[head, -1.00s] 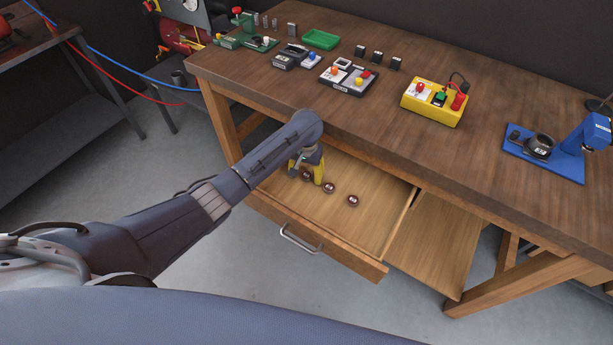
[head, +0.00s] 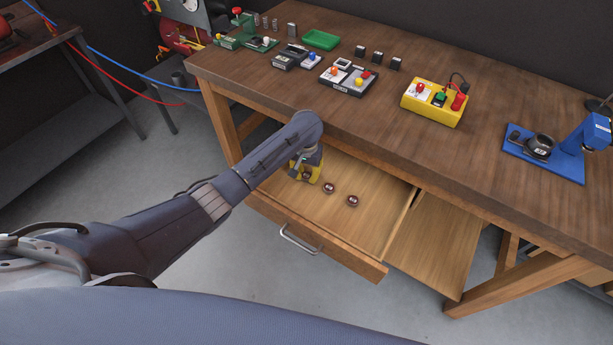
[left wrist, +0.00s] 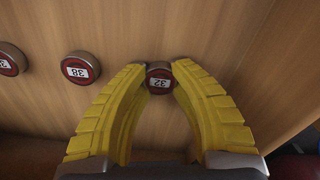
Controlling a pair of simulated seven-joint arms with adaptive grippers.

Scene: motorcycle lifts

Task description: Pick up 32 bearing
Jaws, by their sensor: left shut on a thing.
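The 32 bearing (left wrist: 159,80) is a small dark red disc with a white label, on the drawer floor in the left wrist view. My left gripper (left wrist: 159,84) has its yellow fingers closed around it, one tip on each side. In the head view the left gripper (head: 307,174) is down inside the open drawer at its left end, and the bearing (head: 306,176) shows partly between the fingers. My right gripper is not in view.
Two like bearings lie in the drawer: one marked 38 (left wrist: 81,68) and one at the view's edge (left wrist: 10,60). The open wooden drawer (head: 310,208) sits below the workbench (head: 370,100), which carries several devices. The drawer's right part is clear.

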